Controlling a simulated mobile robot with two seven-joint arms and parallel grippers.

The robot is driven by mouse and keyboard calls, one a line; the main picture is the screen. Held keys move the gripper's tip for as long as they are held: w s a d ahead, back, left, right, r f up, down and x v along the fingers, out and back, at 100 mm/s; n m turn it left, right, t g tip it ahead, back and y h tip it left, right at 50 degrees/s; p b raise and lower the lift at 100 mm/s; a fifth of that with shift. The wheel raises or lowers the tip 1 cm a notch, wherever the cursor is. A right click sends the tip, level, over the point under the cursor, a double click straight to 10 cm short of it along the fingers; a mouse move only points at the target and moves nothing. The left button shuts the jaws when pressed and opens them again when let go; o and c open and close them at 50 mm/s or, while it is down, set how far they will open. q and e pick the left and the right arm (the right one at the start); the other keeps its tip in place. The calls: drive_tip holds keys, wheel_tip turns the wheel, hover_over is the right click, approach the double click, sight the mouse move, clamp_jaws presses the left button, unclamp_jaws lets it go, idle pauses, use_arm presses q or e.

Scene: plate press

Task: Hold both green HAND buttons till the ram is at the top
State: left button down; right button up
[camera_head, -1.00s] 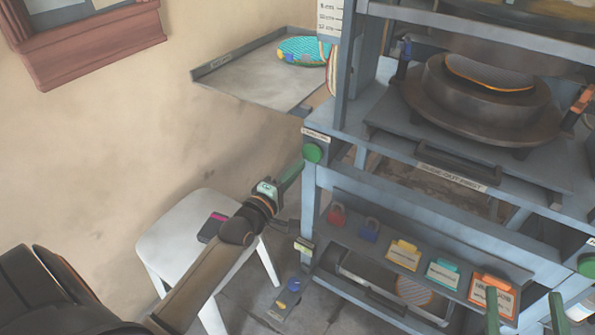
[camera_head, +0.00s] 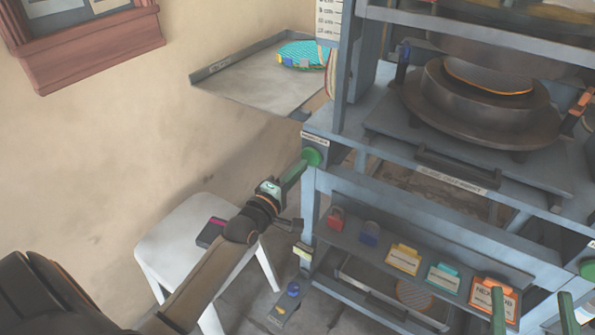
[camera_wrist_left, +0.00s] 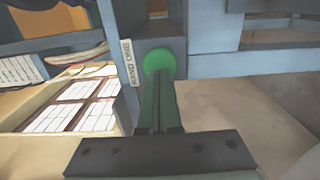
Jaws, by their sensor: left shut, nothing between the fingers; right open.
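One green button (camera_head: 314,156) is on the press frame's left front corner. It also shows in the left wrist view (camera_wrist_left: 160,61), beside a label reading HAND ONE. My left gripper (camera_head: 303,163) is shut and empty. Its tips are at the button and seem to touch it; I cannot tell if it is pressed in. The other green button (camera_head: 588,267) is at the right picture edge, partly cut off. My right gripper (camera_head: 532,296) is open at the bottom right, below and left of that button. The ram (camera_head: 480,45) seems to be the dark round part above the plate stack.
The press frame (camera_head: 440,215) fills the right side. Its lower shelf holds padlocks and coloured tags (camera_head: 403,259). A white stool (camera_head: 180,245) stands at the left, under my left arm.

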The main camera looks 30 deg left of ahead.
use_arm(q)
drive_tip(key=shift+w, duration=1)
use_arm(e)
drive_tip(key=shift+f, duration=0.15)
use_arm(q)
drive_tip(key=shift+s, duration=0.2)
use_arm(e)
drive_tip(key=shift+r, duration=0.4)
drive_tip(key=shift+c, duration=0.2)
drive_tip(key=c, duration=0.6)
drive_tip(key=shift+w+d+f, duration=0.1)
drive_tip(key=shift+w+f, duration=0.1)
drive_tip(key=shift+f, duration=0.15)
drive_tip(key=shift+c, duration=0.7)
drive_tip(key=w+d+f+n+h, duration=0.1)
drive_tip(key=w+d+f+n, duration=0.1)
drive_tip(key=w+d+f+n+g+h, duration=0.1)
drive_tip(key=w+d+f+n, duration=0.1)
drive_tip(key=d+f, duration=0.1)
drive_tip(key=w+d+f+n+h, duration=0.1)
drive_tip(key=w+d+f+n, duration=0.1)
drive_tip(key=n, duration=0.1)
drive_tip(key=shift+d+f+g, duration=0.25)
drive_tip(key=shift+f+g, duration=0.15)
clamp_jaws()
drive_tip(key=w+d+f+n+h, duration=0.3)
drive_tip(key=w+d+n+h, duration=0.1)
drive_tip(key=d, duration=0.5)
drive_tip(key=w, duration=0.6)
drive_tip(key=shift+d, duration=0.25)
